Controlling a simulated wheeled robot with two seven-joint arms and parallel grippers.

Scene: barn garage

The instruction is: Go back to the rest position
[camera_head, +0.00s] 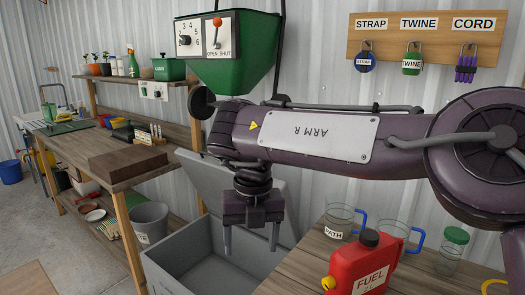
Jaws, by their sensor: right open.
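My right arm comes in from the right across the view, and its gripper (251,239) points down. Its two fingers are apart with nothing between them. It hangs in front of the open grey bin (185,255), left of the near wooden table (300,262). I cannot tell how high it is above the bin. My left gripper is not in view.
A red fuel can (362,262), clear jugs (339,222) and a green-lidded jar (450,250) stand on the near table. A green hopper (230,55) hangs above my arm. A workbench (75,145) runs along the left wall. Floor at far left is partly clear.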

